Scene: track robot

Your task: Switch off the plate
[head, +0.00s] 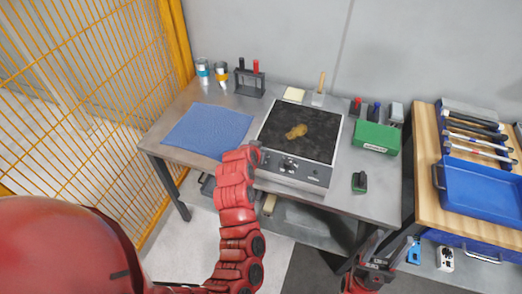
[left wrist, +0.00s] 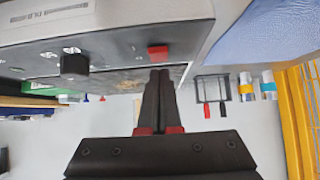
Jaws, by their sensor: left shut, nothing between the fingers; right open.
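The hot plate (head: 297,163) sits on the grey table, its dark top stained brown in the middle. Its grey front panel has a black knob (head: 288,164), which also shows in the left wrist view (left wrist: 74,65). In that upside-down view a red switch (left wrist: 157,52) is on the panel beside the knob. My left gripper (left wrist: 160,74) is shut and empty, its fingertips close to the red switch; I cannot tell whether they touch. In the head view my left arm hides the switch. My right gripper (head: 373,262) is open at the bottom, below the table's front edge, only partly visible.
A blue cloth (head: 208,131) lies left of the plate. A green box (head: 376,138) and a small dark-green object (head: 359,181) are to its right. A wooden bench with a blue tray (head: 482,190) is at right; a yellow fence is at left.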

